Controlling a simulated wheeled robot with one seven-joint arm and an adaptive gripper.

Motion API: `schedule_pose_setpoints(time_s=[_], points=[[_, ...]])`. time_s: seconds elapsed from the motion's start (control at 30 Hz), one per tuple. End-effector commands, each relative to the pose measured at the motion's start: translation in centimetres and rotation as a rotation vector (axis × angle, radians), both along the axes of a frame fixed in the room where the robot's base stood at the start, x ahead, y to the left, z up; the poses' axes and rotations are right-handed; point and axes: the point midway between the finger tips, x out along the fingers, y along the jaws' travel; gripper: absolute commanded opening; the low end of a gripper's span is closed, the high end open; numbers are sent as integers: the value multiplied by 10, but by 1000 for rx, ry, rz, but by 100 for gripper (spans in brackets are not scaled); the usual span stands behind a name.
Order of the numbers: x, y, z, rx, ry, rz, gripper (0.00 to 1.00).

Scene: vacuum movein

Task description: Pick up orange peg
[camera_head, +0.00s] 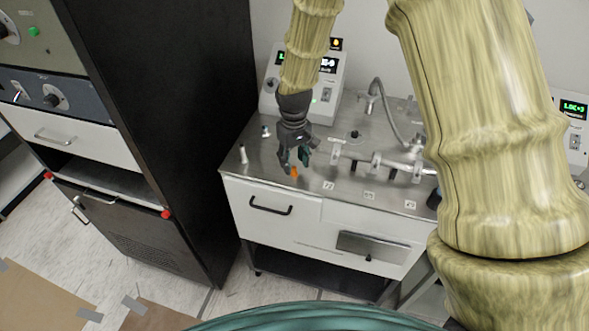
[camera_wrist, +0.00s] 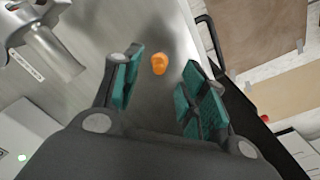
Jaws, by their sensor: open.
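The orange peg (camera_head: 294,171) is a small orange piece on the metal table top, near its front edge, in the head view. In the wrist view the orange peg (camera_wrist: 159,63) lies ahead, in the gap between the two finger pads and a little beyond their tips. My gripper (camera_head: 293,163) hangs over the table just above the peg. In the wrist view my gripper (camera_wrist: 160,85) is open, with green pads on both fingers and nothing between them. I cannot tell the exact height between the fingertips and the peg.
The steel table top (camera_head: 250,168) also bears a metal pipe assembly (camera_head: 385,160) to the right of the gripper and a small white-grey post (camera_head: 243,154) to the left. A white instrument box (camera_head: 325,95) stands behind. A tall black cabinet (camera_head: 170,110) stands left.

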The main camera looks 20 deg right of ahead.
Motion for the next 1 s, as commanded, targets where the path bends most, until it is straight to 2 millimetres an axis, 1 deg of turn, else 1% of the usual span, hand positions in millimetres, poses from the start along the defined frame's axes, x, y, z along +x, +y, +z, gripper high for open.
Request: schedule_pose_setpoints(time_s=[0.2,0.33,0.47,0.67,0.7,0.77,0.9,0.93,1.0], points=[[-1,-1,-20,0,1,1,43],[-1,-1,-29,0,1,0,43],[-1,-1,-32,-1,-1,0,43],[-1,-1,-33,-1,-1,0,43],[-1,-1,-33,0,-1,0,41],[-1,-1,-33,0,-1,1,30],[-1,-1,-33,0,-1,1,4],[-1,-1,-33,0,-1,0,0],[-1,-1,-33,0,-1,0,0]])
